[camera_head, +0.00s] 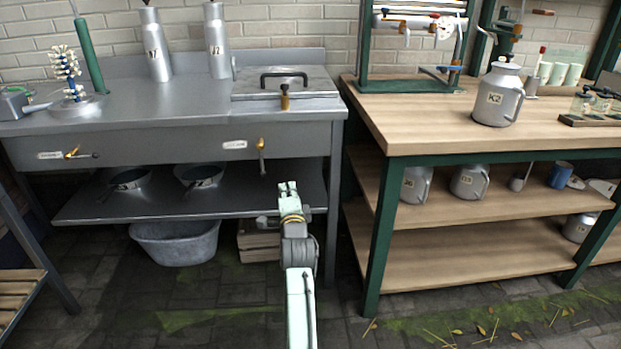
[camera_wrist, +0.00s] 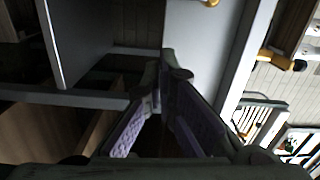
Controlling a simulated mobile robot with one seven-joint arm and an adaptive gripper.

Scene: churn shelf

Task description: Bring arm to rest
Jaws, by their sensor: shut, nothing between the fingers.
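My gripper (camera_wrist: 165,72) shows in the wrist view with its two fingers converging, shut and empty. In the head view my arm rises from the bottom middle in front of the metal bench (camera_head: 190,145), at its right end. The gripper's fingers are hard to make out there. The wrist view is turned sideways and shows bench panels close beyond the fingers. I cannot tell the exact gap between the fingers and the bench.
A wooden bench (camera_head: 430,135) with green legs stands right, bearing a K2 can (camera_head: 498,95). Pans (camera_head: 200,176) sit on the metal bench's lower shelf. A grey tub (camera_head: 175,243) and a wooden crate (camera_head: 258,240) stand underneath. The paved floor in front is mostly clear.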

